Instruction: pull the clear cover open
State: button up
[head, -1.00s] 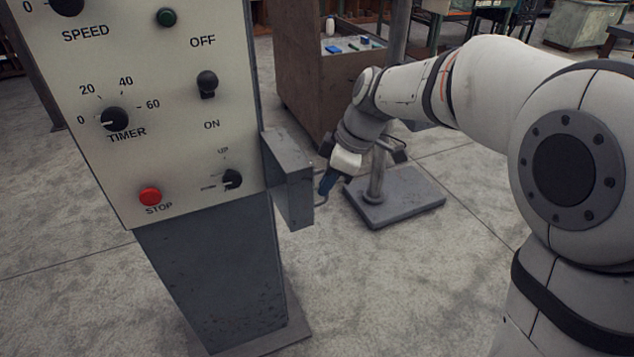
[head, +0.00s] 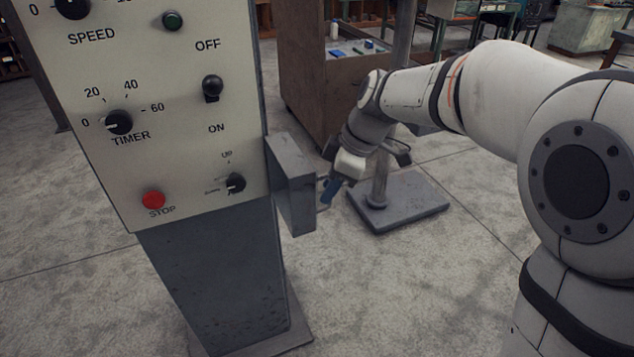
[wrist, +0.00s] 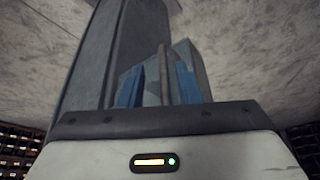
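A grey box (head: 292,182) sticks out from the right side of the control panel, with a thin handle (head: 322,207) on its right face. I cannot make out a clear cover in either view; the box looks opaque. My gripper (head: 328,191), with blue fingers, points down beside the handle, right of the box. In the wrist view my gripper (wrist: 160,88) has its two blue fingers apart. A narrow grey upright piece (wrist: 164,72) shows between them, with a visible gap at its left. Contact with the handle cannot be told.
The control panel (head: 150,90) stands on a dark pedestal (head: 215,285) close at the left. Behind my gripper a grey post stands on a square base plate (head: 410,207). A brown cabinet (head: 305,75) is further back. The floor at front right of the pedestal is clear.

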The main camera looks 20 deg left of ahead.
jog(key=v, duration=0.7)
jog(key=shift+r, duration=0.2)
jog(key=shift+d, duration=0.15)
jog(key=s+d+f+m+t+h+p, duration=0.1)
jog(key=s+d+m, duration=0.4)
jog(key=d, duration=0.3)
jog(key=s+d+f+m+t+h+p, duration=0.1)
jog(key=s+d+f+m+h+p, duration=0.1)
jog(key=s+d+m, duration=0.3)
jog(key=s+d+f+m+t+h+p, duration=0.1)
jog(key=s+d+f+m, duration=0.1)
jog(key=s+d+m, duration=0.4)
jog(key=d+m, duration=0.3)
jog(key=d, duration=0.2)
jog(key=shift+d+m+p, duration=0.3)
jog(key=shift+d, duration=0.1)
jog(key=shift+f, duration=0.1)
